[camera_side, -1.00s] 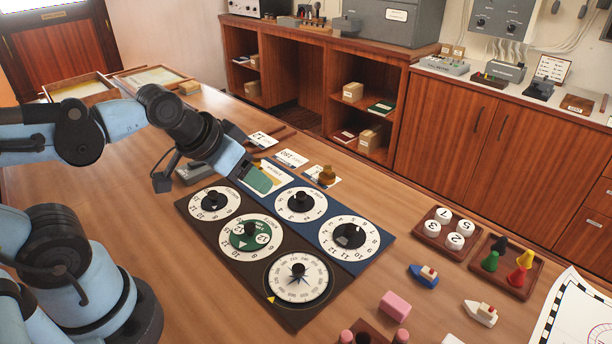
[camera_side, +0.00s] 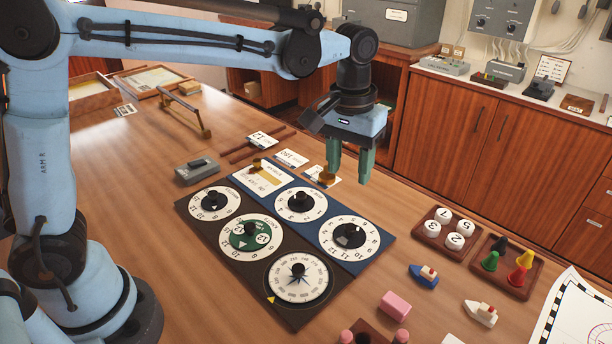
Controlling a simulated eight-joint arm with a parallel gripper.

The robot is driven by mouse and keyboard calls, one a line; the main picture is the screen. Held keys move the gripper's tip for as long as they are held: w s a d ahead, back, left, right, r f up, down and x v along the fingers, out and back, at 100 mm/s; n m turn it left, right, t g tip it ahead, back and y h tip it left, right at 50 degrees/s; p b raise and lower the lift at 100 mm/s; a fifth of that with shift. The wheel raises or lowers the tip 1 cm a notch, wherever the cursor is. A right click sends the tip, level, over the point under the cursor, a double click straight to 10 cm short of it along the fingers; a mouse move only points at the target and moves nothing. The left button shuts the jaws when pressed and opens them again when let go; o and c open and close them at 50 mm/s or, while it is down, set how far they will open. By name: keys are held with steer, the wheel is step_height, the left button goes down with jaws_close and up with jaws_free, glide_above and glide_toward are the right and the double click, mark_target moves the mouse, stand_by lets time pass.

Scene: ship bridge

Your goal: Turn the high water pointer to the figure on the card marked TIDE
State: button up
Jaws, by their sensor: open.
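A dark board (camera_side: 186,204) carries three dials: a white one (camera_side: 214,191) at its far end, a green-centred one (camera_side: 232,253) and a larger one (camera_side: 322,290) at the near end. The adjoining blue board (camera_side: 377,258) carries two white dials with black pointer knobs, the upper one (camera_side: 318,212) and the lower one (camera_side: 368,240). Small white cards (camera_side: 290,158) lie behind. I cannot read which is marked TIDE or which dial is high water. My gripper (camera_side: 350,180) is open and empty above the blue board's back edge.
A brass weight (camera_side: 326,179) stands below my gripper. A grey box (camera_side: 196,171) and wooden rods (camera_side: 262,147) lie left. Trays of number discs (camera_side: 433,229) and coloured pegs (camera_side: 532,279), toy boats (camera_side: 423,275) and a pink block (camera_side: 395,306) occupy the right.

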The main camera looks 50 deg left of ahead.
mark_target(350, 227)
steer(key=shift+g, duration=0.3)
steer(key=f, duration=0.8)
steer(key=d+f, duration=0.1)
steer(key=f, duration=0.4)
steer(key=shift+w+d, duration=0.1)
steer(key=shift+w, duration=0.25)
steer(key=shift+r, duration=0.1)
jaws_close()
